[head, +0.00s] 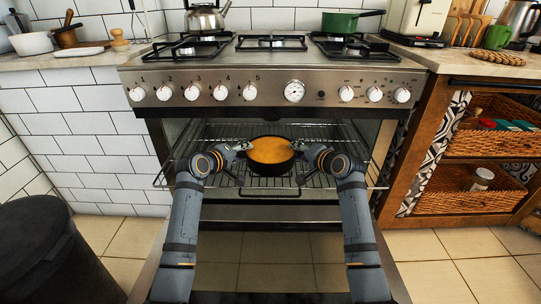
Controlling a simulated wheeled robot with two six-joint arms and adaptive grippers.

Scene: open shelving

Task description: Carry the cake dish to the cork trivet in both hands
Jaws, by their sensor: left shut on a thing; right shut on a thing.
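The cake dish (270,153) is a round dark pan with a golden-orange top, at the middle of the open oven in the head view. It appears level, at the oven rack (330,180); I cannot tell whether it rests on the rack or is just above it. My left gripper (243,147) is shut on the dish's left side. My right gripper (298,146) is shut on its right side.
The oven door (270,247) is open below the dish, under my arms. Oven knobs (294,92) line the front above. A green mug (497,37) stands behind the trivet. Wicker baskets (470,204) fill the right shelves. A dark bin (45,250) stands at left.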

